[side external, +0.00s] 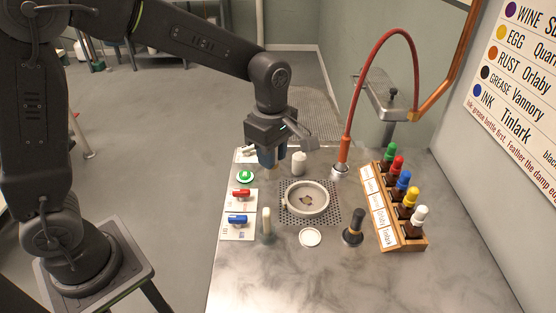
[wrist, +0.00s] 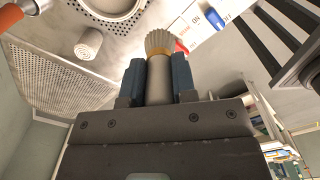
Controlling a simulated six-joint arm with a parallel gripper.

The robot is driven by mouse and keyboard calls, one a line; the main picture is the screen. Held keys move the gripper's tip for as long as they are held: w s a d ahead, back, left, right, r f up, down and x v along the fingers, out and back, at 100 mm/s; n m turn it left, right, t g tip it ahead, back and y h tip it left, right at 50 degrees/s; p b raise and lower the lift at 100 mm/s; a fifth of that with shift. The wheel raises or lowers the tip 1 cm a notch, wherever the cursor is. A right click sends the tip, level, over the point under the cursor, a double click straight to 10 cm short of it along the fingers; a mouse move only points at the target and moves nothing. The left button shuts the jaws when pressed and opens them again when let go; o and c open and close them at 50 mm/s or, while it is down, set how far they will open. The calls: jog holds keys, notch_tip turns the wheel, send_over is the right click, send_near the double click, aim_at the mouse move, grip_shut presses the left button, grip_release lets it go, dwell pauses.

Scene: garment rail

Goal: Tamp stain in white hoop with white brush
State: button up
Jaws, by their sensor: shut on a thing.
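My gripper (side external: 268,157) is shut on the white brush (wrist: 158,45), which has a pale handle, a gold band and whitish bristles in the wrist view. The fingers (wrist: 157,80) clasp the handle, and the bristles point away from the gripper. In the side view the brush is mostly hidden by the gripper. The white hoop (side external: 288,205) lies on a perforated plate to the right of and nearer the camera than the gripper. A small brown stain (side external: 306,201) shows inside it. The hoop's edge also shows at the top of the wrist view (wrist: 108,18). Brush and hoop are apart.
A white cylinder (side external: 299,162) stands behind the hoop. A pale-topped piece (side external: 267,222), a white disc (side external: 310,238) and a black-handled brush (side external: 353,226) are in front. A rack (side external: 412,243) of bottles and a red hose (side external: 352,95) are right; switches (side external: 240,194) are left.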

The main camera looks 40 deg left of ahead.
jog(key=w+d+f+g, duration=0.2)
jog(key=w+d+f, duration=0.15)
jog(key=w, duration=0.55)
jog(key=shift+s+d+f, duration=0.1)
jog(key=shift+d+f, duration=0.1)
jog(key=shift+f, duration=1.25)
jog(key=shift+s+d+f, duration=0.1)
jog(key=shift+d+f, duration=0.1)
jog(key=shift+f, duration=1.2)
jog(key=shift+f, duration=0.85)
jog(key=shift+r, duration=0.95)
jog(key=shift+f, duration=0.1)
